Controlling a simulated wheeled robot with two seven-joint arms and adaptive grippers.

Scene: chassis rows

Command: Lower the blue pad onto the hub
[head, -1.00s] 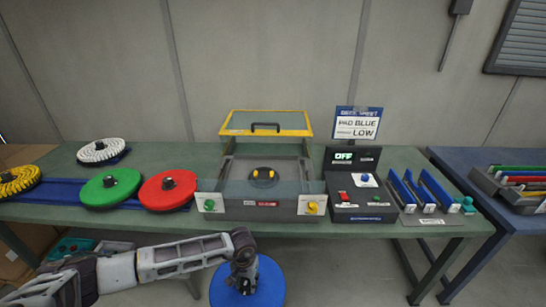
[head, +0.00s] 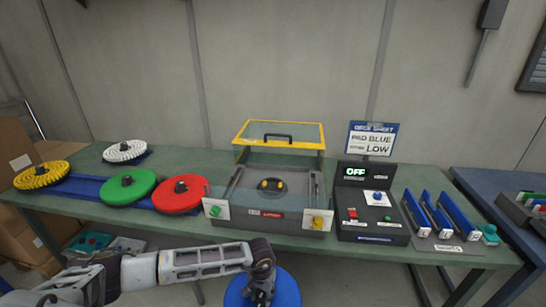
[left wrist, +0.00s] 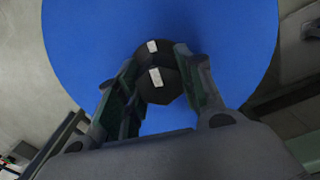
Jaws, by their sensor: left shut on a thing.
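The blue pad (head: 278,290) is a large disc with a dark central knob, in front of the table's near edge at the bottom of the head view. My left gripper (head: 262,290) is shut on its knob from above. In the left wrist view the blue pad (left wrist: 85,40) fills the upper part, and the dark knob (left wrist: 157,75) sits between the fingers of my left gripper (left wrist: 158,85). The hub (head: 271,184) is a dark round piece with yellow marks inside the open-lidded grey machine (head: 250,220). The hub is bare. My right gripper is out of view.
Red (head: 180,198), green (head: 118,190), yellow (head: 30,178) and white (head: 135,150) pads lie left of the machine. A control box (head: 370,232) reading OFF and a rack of blue plates (head: 432,218) stand right. A sign (head: 371,140) reads PAD BLUE, LOW.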

